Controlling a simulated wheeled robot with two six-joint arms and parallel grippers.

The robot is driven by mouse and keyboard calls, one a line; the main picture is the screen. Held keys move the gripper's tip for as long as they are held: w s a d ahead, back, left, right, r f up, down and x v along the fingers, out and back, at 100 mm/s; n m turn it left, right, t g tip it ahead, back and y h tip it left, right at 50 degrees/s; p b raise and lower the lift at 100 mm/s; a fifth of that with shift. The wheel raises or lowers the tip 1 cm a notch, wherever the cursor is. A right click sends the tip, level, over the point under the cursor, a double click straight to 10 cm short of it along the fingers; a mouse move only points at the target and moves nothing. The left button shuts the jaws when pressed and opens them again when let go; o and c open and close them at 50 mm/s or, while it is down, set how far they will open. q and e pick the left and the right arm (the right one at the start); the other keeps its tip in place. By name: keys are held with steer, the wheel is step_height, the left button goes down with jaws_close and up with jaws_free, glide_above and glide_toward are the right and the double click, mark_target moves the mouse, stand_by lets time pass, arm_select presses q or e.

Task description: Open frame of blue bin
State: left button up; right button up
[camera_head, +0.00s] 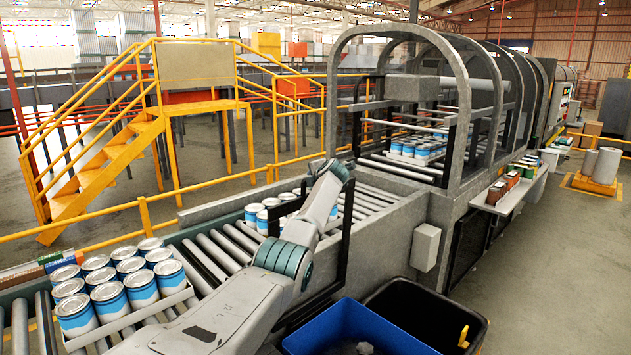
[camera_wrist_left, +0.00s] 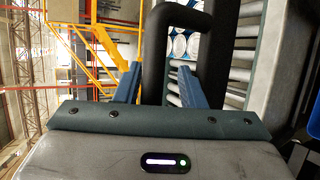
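The blue bin (camera_head: 338,324) stands at the bottom of the head view, cut off by the edge. A dark shape (camera_head: 364,348) shows inside it, too cut off to tell what it is. A black upright frame (camera_head: 346,222) stands at the conveyor above the bin. My left arm reaches to this frame and hides part of it. In the left wrist view, the two blue fingers of my left gripper (camera_wrist_left: 158,78) are apart, with a bent black bar (camera_wrist_left: 155,60) between them. Gaps show on both sides of the bar. My right gripper is not in view.
A black bin (camera_head: 440,305) stands right of the blue bin. Blue-and-white cans (camera_head: 140,288) stand in a tray on the roller conveyor (camera_head: 215,255) at left; more stand behind my arm. An arched machine housing (camera_head: 465,130) rises beyond.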

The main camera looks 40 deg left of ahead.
arm_select(q)
steer(key=shift+d+f, duration=0.1)
steer(key=shift+s+d+r+b, duration=0.15)
steer(key=shift+d+r+b, duration=0.05)
steer(key=shift+d+b, duration=0.2)
steer(key=b+v, duration=0.4)
steer(key=v, duration=0.6)
steer(key=shift+a, duration=0.15)
steer(key=shift+r, duration=0.1)
